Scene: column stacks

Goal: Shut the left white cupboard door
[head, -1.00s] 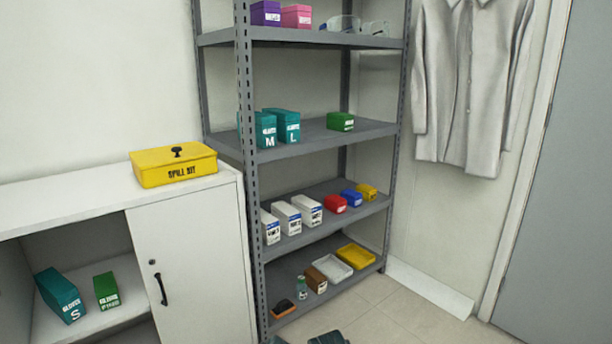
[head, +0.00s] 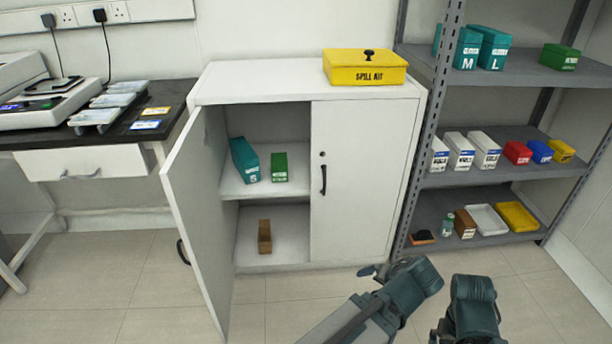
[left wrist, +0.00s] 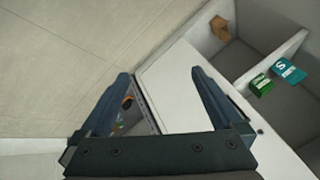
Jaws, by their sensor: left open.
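The white cupboard (head: 275,87) stands in the middle of the head view. Its left door (head: 198,210) hangs wide open, swung out toward me, with a dark handle (head: 183,252) on its outer face. The right door (head: 352,185) is shut. My left gripper (head: 375,271) is low in front of the right door, to the right of the open door and apart from it. In the left wrist view its two fingers (left wrist: 160,76) are spread with nothing between them. My right gripper cannot be made out; only part of that arm shows at the bottom.
Inside are a teal gloves box (head: 245,160), a green box (head: 279,167) and a brown box (head: 265,236). A yellow spill kit (head: 365,67) sits on top. A grey shelf rack (head: 430,130) stands right, a dark-topped bench (head: 150,112) left. Floor before the cupboard is clear.

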